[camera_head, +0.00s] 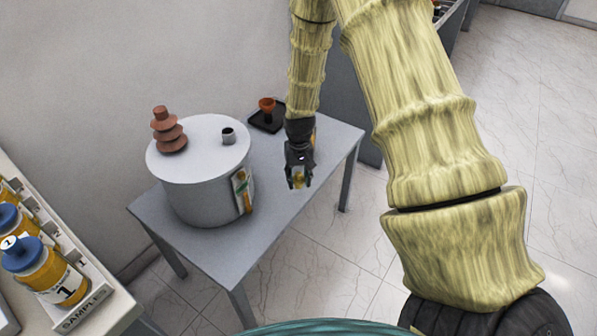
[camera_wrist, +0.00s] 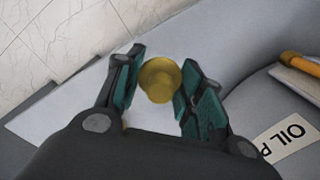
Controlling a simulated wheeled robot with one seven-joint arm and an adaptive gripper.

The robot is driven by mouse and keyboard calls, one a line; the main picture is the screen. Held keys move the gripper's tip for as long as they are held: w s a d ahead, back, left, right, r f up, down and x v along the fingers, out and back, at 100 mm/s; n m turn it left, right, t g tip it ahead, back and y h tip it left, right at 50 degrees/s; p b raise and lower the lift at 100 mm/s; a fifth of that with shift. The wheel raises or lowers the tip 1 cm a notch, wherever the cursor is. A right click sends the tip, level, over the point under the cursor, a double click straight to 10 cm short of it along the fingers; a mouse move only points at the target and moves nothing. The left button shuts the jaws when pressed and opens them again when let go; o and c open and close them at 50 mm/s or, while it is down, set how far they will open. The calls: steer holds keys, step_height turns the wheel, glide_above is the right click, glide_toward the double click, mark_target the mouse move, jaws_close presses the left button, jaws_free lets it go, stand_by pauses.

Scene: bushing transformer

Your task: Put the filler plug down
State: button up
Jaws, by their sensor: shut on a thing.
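My gripper (camera_head: 299,178) is shut on the yellow, brass-like filler plug (camera_wrist: 159,79), whose round knob shows between the two teal fingers in the wrist view. In the head view the plug is a small yellow spot (camera_head: 298,181) between the fingertips. My gripper is over the right part of the grey table (camera_head: 262,228), to the right of the grey transformer tank (camera_head: 190,197). How high the plug is above the table top is hard to tell. The short, dark open filler neck (camera_head: 228,136) stands on the tank's lid.
A brown ribbed bushing (camera_head: 167,131) stands on the lid. A black tray (camera_head: 258,122) with an orange-red funnel-like cup (camera_head: 267,106) sits at the table's back. A gauge with an orange part (camera_head: 242,190) is on the tank's side. Numbered sample bottles (camera_head: 47,272) stand at left.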

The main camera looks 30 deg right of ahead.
steer(key=w+d, duration=0.2)
steer(key=w, duration=0.1)
steer(key=w+d, duration=0.2)
steer(key=shift+f, duration=2.05)
steer(key=shift+f, duration=0.2)
steer(key=o, duration=0.9)
steer(key=shift+o, duration=0.2)
steer(key=shift+r, duration=0.2)
step_height(320, 180, up, 12)
